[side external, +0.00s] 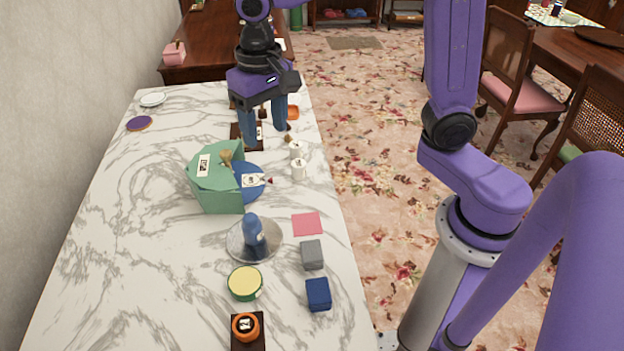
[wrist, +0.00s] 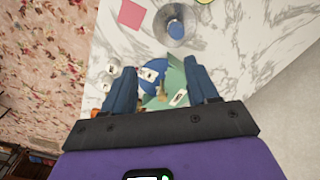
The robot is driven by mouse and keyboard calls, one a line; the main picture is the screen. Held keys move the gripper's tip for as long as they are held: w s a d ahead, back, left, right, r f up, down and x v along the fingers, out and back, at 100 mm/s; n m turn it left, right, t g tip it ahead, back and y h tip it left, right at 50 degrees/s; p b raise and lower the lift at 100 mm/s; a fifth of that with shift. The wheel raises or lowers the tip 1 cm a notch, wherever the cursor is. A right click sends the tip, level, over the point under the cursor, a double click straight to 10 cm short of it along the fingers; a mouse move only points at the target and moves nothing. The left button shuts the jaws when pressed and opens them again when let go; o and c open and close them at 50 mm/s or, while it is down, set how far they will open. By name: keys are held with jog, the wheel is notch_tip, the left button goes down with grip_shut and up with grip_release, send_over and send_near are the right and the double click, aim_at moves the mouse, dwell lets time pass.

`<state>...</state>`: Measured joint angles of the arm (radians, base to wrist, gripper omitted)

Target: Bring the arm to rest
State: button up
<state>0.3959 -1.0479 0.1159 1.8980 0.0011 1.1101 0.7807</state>
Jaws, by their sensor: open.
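My gripper (side external: 266,122) hangs above the far part of the marble table (side external: 110,215), fingers pointing down. Its two blue fingers are apart in both views, and nothing shows between them being held. In the wrist view my gripper (wrist: 163,92) looks down over a green box-like container (wrist: 178,80) and a blue round item (wrist: 152,58). The green container (side external: 215,192) stands nearer the side camera than my gripper, with the blue round item (side external: 250,172) at its right. My fingers hide part of a dark board (side external: 236,133) behind them.
White cylinders (side external: 298,170) stand right of the green container. Nearer lie a metal dish (side external: 240,250) with a blue piece, a pink square (side external: 307,223), a grey block (side external: 312,254), a blue block (side external: 318,293) and a yellow-topped tin (side external: 245,283). The table's left side is mostly clear.

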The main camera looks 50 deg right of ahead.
jog(key=s+d+f+n, duration=0.2)
jog(key=s+d+n, duration=0.2)
jog(key=s+n, duration=0.3)
jog(key=s+d+f+n, duration=0.2)
jog(key=s+d+n, duration=0.2)
jog(key=s, duration=1)
jog(key=n, duration=0.3)
jog(key=shift+s+d+f, duration=0.15)
jog(key=shift+d+f, duration=0.15)
jog(key=shift+d, duration=0.1)
